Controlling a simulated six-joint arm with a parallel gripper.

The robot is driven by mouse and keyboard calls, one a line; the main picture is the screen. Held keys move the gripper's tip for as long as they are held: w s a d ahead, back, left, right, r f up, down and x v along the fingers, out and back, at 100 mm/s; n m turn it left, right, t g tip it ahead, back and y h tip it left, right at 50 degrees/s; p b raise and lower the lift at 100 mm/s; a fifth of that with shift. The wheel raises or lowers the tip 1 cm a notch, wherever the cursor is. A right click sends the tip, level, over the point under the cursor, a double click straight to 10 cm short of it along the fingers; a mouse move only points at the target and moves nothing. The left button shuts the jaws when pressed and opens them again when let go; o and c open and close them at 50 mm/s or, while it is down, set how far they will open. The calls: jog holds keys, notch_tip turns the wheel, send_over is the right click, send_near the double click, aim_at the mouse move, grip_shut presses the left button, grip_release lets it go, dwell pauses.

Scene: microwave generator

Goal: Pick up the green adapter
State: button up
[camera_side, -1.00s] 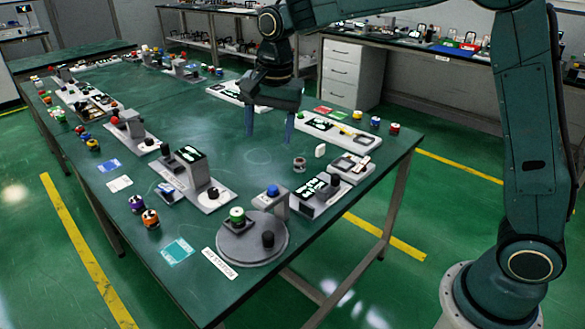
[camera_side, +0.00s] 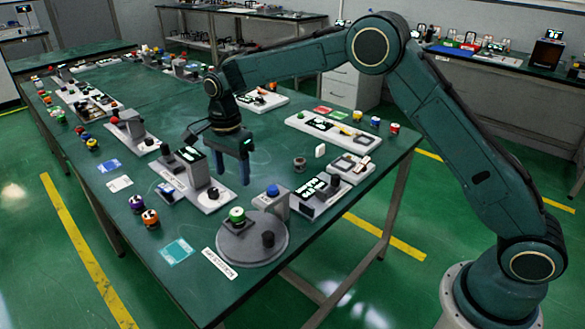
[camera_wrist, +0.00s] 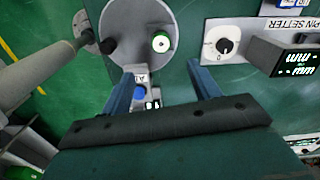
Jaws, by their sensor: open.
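The green adapter (camera_side: 237,214) is a small green and white cylinder standing on the round grey turntable (camera_side: 240,243), towards its back left in the side view. In the wrist view the green adapter (camera_wrist: 161,42) shows from above as a green ring with a white centre, on the grey disc (camera_wrist: 139,62). My gripper (camera_side: 233,174) is open and empty, pointing down above the table, behind the turntable in the side view. In the wrist view the adapter lies beyond the gap between my fingertips (camera_wrist: 162,68); nothing is between the fingers.
A grey post with a blue button (camera_side: 273,191) stands at the turntable's edge. A box with a lit display and knob (camera_side: 205,190) is to the left, another lit unit (camera_side: 315,194) to the right. A black knob (camera_side: 268,239) stands on the disc.

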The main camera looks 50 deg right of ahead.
send_over(237, 212)
jog(key=shift+d+f, duration=0.1)
jog(key=shift+f, duration=4.1)
jog(key=shift+f, duration=0.1)
jog(key=shift+f, duration=2.5)
jog(key=c, duration=1.1)
jog(key=shift+c, duration=0.2)
jog(key=shift+r, duration=0.1)
notch_tip(237, 212, up, 20)
